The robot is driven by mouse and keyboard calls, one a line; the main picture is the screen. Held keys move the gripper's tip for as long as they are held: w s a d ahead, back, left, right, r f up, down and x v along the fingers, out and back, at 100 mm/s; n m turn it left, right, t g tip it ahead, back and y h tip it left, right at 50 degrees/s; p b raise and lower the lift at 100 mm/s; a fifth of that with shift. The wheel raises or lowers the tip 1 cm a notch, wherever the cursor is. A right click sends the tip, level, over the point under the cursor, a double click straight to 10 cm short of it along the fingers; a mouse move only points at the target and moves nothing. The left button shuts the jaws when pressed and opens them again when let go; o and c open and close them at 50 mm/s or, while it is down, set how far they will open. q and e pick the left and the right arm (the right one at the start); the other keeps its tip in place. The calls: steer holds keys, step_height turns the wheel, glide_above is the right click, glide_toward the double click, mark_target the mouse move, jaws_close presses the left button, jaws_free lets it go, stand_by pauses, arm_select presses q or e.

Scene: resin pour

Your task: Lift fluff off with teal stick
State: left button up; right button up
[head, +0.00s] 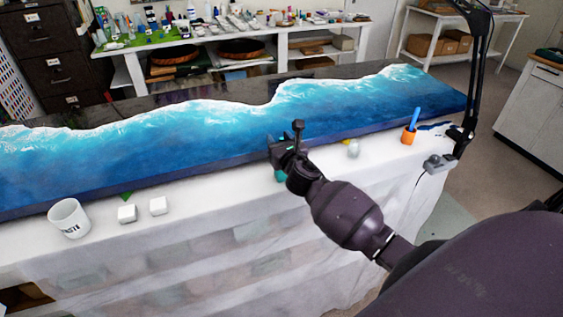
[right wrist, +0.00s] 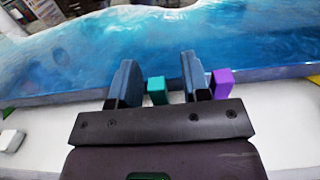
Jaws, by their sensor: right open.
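The teal stick (right wrist: 156,90) shows as a short teal block between the two open fingers of my right gripper (right wrist: 157,85) in the right wrist view. It appears nearer the left finger, and I cannot tell whether it touches. In the head view a bit of teal (head: 281,175) shows just below my right gripper (head: 283,148), at the front edge of the blue wave panel (head: 220,135). A faint dark oval mark (right wrist: 62,57) lies on the panel in the right wrist view; I cannot tell whether it is the fluff. My left gripper is out of view.
A purple block (right wrist: 222,82) stands just right of the right finger. A black lamp arm (head: 477,75) rises at right.

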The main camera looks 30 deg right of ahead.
jaws_close()
stand_by(0.5)
